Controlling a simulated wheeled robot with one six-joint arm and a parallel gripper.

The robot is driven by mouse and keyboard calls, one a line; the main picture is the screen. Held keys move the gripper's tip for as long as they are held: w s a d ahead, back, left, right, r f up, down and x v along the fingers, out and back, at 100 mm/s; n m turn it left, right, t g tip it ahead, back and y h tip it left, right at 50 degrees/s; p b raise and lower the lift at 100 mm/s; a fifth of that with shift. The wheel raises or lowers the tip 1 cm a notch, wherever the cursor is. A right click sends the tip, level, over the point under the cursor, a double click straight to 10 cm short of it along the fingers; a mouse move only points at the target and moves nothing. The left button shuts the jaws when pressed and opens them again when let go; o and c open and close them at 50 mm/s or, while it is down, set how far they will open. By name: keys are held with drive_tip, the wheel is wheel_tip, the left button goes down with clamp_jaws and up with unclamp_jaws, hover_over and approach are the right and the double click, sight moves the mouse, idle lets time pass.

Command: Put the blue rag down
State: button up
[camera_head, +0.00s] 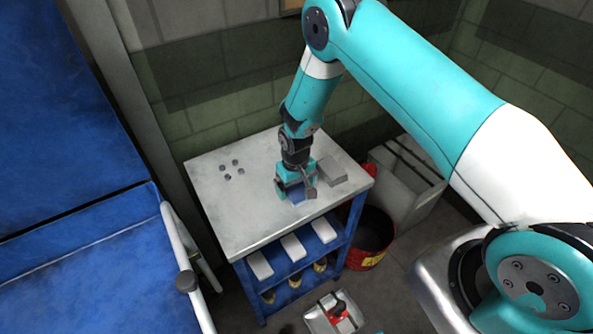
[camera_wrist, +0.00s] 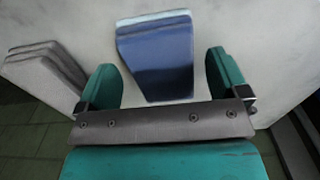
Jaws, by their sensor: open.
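The blue rag (camera_wrist: 157,62) is a folded block with a lighter edge. It lies on the pale grey top of a workbench (camera_head: 232,205). In the wrist view it sits between the two teal fingers of my gripper (camera_wrist: 163,78), with a gap visible on each side. My gripper is open. In the head view my gripper (camera_head: 296,190) is low over the bench top near its front edge, and the blue rag (camera_head: 296,194) shows partly between the fingers.
A grey folded stack (camera_head: 331,171) lies on the bench just right of my gripper. Shelves with white boxes (camera_head: 292,246) are below. A red bin (camera_head: 370,238) stands to the right, a blue machine (camera_head: 85,240) to the left.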

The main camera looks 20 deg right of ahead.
wheel_tip(320, 180, up, 10)
drive_tip(key=b, duration=0.3)
wheel_tip(320, 180, up, 10)
drive_tip(key=n+y, duration=0.1)
hover_over(296, 186)
drive_tip(key=s+a, duration=0.2)
drive_tip(key=s, duration=0.2)
drive_tip(key=s+a+r+n+y, duration=0.1)
drive_tip(key=s+r+n, duration=0.1)
drive_tip(key=s+r, duration=0.5)
drive_tip(key=s+a+r+n+y, duration=0.1)
drive_tip(key=s+r, duration=0.7)
drive_tip(key=s, duration=0.9)
drive_tip(key=shift+a+n+y, duration=0.25)
drive_tip(key=shift+n+y, duration=0.15)
drive_tip(key=shift+y, duration=0.2)
drive_tip(key=shift+w+f+b, duration=0.1)
drive_tip(key=shift+f+b, duration=0.45)
drive_tip(key=shift+b, duration=0.25)
